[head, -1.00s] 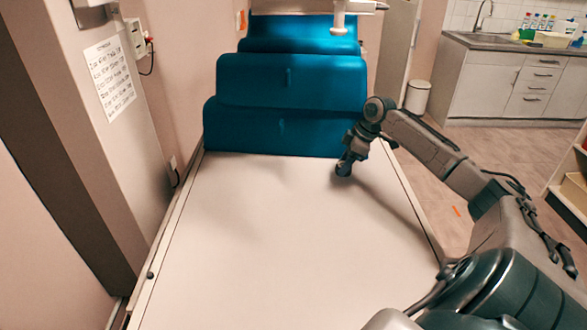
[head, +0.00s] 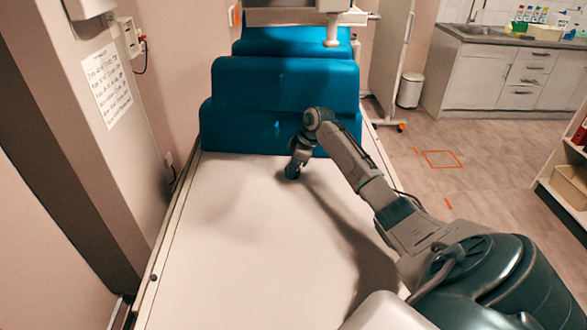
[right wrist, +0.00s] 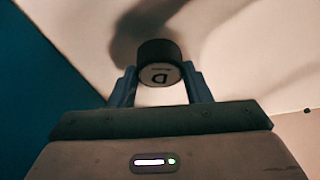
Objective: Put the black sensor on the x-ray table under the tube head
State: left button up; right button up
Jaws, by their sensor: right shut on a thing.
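The black sensor (right wrist: 160,52) is a short dark cylinder with a pale end face marked with a letter. My right gripper (right wrist: 160,80) is shut on it, one finger on each side. In the head view my right gripper (head: 294,168) points down over the far part of the white x-ray table (head: 240,245), with a dark tip close to the surface. I cannot tell whether the sensor touches the table. The white tube head (head: 332,30) hangs beyond the gripper, at the top of the head view. My left gripper is out of view.
Blue cushions (head: 265,85) stand across the far end of the table. The near tabletop is bare. A wall with a printed sheet (head: 107,84) is on the left. Open floor with orange marks (head: 443,159) lies right, before a sink counter (head: 510,70) and a bin (head: 410,90).

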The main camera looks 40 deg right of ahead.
jog(key=shift+f, duration=0.95)
jog(key=o, duration=1)
jog(key=shift+o, duration=0.2)
jog(key=shift+s+d+r, duration=0.1)
jog(key=shift+d+r, duration=0.1)
jog(key=shift+r, duration=0.1)
jog(key=b+v, duration=0.3)
jog(key=v, duration=0.8)
jog(key=shift+r, duration=0.2)
jog(key=shift+s, duration=0.1)
